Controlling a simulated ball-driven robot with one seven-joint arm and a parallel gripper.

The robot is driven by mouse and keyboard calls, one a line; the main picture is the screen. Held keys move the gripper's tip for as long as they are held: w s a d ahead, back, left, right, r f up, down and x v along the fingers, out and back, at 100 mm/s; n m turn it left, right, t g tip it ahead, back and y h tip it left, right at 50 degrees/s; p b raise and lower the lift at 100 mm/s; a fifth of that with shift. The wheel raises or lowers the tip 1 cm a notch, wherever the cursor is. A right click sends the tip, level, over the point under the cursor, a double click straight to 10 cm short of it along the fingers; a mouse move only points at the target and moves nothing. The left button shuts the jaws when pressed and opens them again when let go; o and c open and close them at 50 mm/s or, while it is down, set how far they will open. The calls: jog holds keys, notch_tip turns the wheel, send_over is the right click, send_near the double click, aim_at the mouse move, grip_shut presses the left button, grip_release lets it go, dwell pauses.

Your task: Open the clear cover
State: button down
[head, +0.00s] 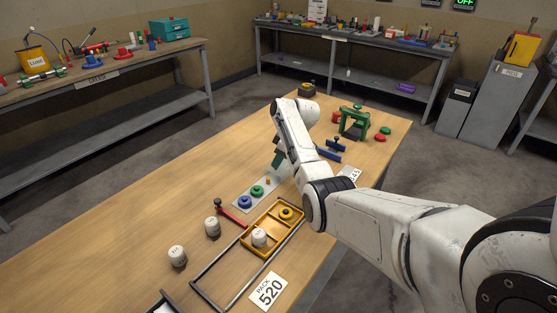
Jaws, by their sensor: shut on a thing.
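My gripper (278,160) points down beyond my bent arm, over the far end of a grey plate. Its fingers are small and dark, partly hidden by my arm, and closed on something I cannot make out. A thin dark rectangular frame (208,296) lies around and beside a yellow tray (247,250). It may be the edge of the clear cover, but I cannot tell. The tray holds a white drum (260,237) and a yellow ring (286,213) in separate compartments.
The grey plate (238,206) carries blue and green rings. A green stand (354,122) and blue parts (328,153) are on the right.

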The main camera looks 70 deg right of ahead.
jog(key=shift+d, duration=0.25)
jog(key=shift+s, duration=0.1)
jog(key=c, duration=0.9)
grip_release()
jog(key=shift+c, duration=0.2)
jog(key=v, duration=1)
jog(key=shift+r+b, duration=0.4)
jog(key=shift+b, duration=0.05)
jog(key=shift+s, duration=0.1)
